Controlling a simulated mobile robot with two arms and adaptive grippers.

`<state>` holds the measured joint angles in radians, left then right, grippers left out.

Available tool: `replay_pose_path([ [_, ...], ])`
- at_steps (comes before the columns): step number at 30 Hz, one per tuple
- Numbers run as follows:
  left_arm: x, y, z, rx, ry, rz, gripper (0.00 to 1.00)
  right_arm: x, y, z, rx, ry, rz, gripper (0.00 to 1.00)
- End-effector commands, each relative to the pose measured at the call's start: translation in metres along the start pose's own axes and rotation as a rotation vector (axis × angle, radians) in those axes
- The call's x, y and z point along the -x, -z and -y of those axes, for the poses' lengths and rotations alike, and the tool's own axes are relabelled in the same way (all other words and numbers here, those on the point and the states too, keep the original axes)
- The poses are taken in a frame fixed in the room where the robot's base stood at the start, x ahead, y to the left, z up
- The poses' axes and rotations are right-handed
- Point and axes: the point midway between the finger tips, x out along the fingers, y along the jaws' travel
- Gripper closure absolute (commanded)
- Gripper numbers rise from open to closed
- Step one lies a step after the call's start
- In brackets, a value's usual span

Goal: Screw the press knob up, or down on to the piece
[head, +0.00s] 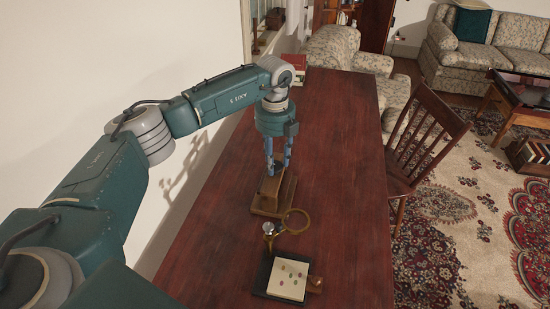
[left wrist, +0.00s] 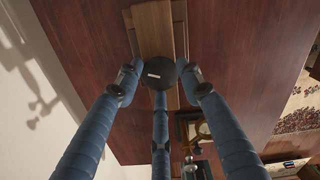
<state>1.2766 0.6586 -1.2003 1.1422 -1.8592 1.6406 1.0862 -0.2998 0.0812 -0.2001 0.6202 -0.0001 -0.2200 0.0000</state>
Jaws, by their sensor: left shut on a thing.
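The wooden press (head: 285,199) stands on the dark red table, below my left gripper (head: 277,168). It shows in the left wrist view as a brown wooden block (left wrist: 153,32). The press knob (left wrist: 158,73) is a dark round disc with a small pale mark on top, seen from above. The blue fingers of my left gripper (left wrist: 160,84) are closed in around the knob from several sides and hold it. In the head view the fingers hide the knob. The piece under the press cannot be made out. My right gripper is not in view.
A brass ring magnifier (head: 296,221) stands in front of the press. Nearer is a dark tray with a pale spotted board (head: 288,280). The long red table (head: 340,150) is clear to the right. A wooden chair (head: 427,140) stands at its right edge; the white wall (head: 120,40) is left.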

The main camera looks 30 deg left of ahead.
Motion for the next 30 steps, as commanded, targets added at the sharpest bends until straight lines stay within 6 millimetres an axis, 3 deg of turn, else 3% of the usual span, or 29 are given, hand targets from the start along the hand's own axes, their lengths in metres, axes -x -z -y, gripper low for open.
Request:
replay_pose_path([
  [15, 0.0011, -0.0008, 0.0004, 0.337, 0.002, 0.002, 0.89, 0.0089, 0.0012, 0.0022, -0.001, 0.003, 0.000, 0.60],
  [30, 0.0005, -0.0008, 0.0003, 0.402, 0.002, 0.002, 0.89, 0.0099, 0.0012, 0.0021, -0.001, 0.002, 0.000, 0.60],
])
